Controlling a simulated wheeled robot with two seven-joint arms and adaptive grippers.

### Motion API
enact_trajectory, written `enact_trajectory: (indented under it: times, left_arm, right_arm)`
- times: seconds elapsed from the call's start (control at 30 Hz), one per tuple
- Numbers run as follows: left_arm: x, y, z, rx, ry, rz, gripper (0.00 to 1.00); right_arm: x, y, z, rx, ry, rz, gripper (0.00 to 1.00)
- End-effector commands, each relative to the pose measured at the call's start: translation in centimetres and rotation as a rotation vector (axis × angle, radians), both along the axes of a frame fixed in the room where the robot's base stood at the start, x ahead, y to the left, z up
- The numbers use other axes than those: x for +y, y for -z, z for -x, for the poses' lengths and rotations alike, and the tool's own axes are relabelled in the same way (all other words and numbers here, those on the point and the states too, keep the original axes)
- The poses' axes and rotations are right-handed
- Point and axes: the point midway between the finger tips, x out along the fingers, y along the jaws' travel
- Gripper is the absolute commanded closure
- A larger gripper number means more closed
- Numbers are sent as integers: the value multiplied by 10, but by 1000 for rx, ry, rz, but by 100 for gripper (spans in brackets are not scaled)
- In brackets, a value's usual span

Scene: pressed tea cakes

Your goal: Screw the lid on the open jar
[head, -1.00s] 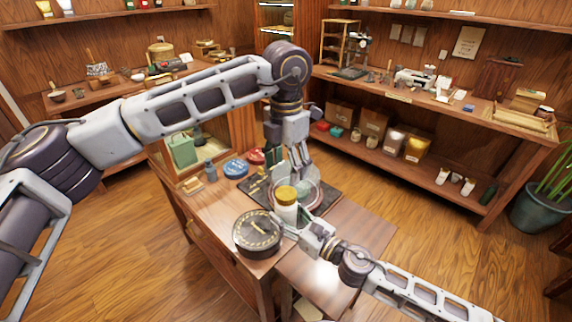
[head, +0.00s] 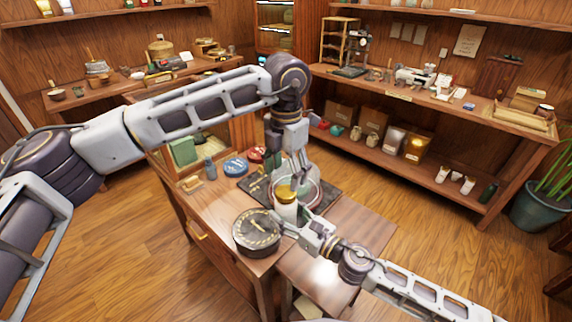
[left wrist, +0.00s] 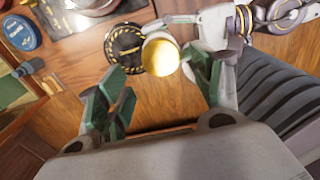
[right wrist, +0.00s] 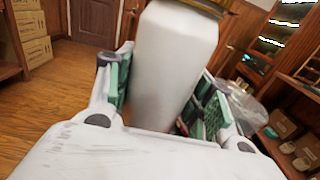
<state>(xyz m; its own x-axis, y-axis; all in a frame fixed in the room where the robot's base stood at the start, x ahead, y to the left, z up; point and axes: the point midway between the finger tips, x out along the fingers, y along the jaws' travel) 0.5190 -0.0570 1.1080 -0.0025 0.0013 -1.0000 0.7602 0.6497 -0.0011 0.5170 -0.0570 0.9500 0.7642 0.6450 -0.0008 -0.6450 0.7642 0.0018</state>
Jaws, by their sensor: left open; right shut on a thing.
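A white jar (head: 285,210) stands upright in the grip of my right gripper (head: 292,217); it fills the middle of the right wrist view (right wrist: 172,62). A gold lid (head: 286,192) sits on the jar's mouth; in the left wrist view it is a round gold disc (left wrist: 160,55). I cannot tell how tight it is. My left gripper (head: 292,172) is above the jar, pointing down. Its fingers are open in the left wrist view (left wrist: 158,88), apart from the lid, which shows beyond and between them.
A round dark tin (head: 257,233) with gold markings stands just left of the jar. A glass dish (head: 314,194) on a dark mat (head: 328,196) is behind it. Blue (head: 235,167) and red tins lie further back. The table's front right is clear.

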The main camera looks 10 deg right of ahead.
Motion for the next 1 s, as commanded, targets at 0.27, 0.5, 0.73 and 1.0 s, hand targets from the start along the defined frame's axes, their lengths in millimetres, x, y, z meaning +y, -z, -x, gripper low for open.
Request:
enact_trajectory:
  times: [0.27,0.5,0.73,1.0]
  left_arm:
    - [0,33,0,2,0,1,34]
    - [0,53,0,1,0,0,34]
    - [0,58,0,1,0,1,34]
    - [0,58,0,1,0,1,43]
  right_arm:
    - [0,-1,0,-2,0,-1,100]
    - [0,-1,0,-2,0,-1,100]
    - [0,-1,0,-2,0,-1,100]
    - [0,-1,0,-2,0,-1,100]
